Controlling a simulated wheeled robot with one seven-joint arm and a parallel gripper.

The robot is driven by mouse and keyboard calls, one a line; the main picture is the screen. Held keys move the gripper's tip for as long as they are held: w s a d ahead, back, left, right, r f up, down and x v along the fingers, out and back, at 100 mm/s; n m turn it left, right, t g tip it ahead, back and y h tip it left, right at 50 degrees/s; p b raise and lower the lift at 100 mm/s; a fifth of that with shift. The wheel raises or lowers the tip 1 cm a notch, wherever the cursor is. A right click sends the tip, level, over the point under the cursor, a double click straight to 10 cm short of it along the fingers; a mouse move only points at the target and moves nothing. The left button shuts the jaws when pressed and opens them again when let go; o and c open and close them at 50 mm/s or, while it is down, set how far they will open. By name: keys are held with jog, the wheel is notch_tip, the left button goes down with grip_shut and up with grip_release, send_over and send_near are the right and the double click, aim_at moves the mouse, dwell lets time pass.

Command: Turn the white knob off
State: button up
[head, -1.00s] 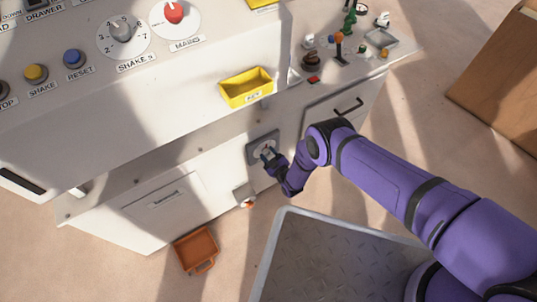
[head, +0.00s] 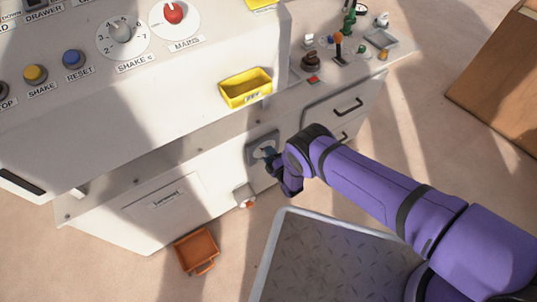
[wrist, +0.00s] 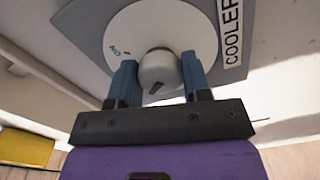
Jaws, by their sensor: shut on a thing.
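The white knob (wrist: 158,70) sits in the middle of a round white dial on a grey plate (wrist: 247,15) labelled COOLER. My gripper (wrist: 158,82) has its two blue fingers on either side of the knob, shut on it. One dial marking shows to the upper left of the knob; the word is hard to read from this angle. In the head view the grey plate (head: 254,146) is on the front of the white machine, and my gripper (head: 270,155) is at it, partly hiding the dial and the knob.
A yellow bin (head: 246,88) hangs above the plate. An orange tray (head: 196,249) lies on the floor at the lower left. A shelf with small items (head: 340,45) is at the upper right. A wooden box (head: 500,75) stands at the right.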

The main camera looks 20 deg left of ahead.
jog(key=shift+n, duration=0.6)
jog(key=o, duration=0.9)
jog(key=shift+o, duration=0.2)
jog(key=shift+d, duration=0.1)
jog(key=v, duration=1)
jog(key=shift+s+d, duration=0.2)
jog(key=shift+s, duration=0.15)
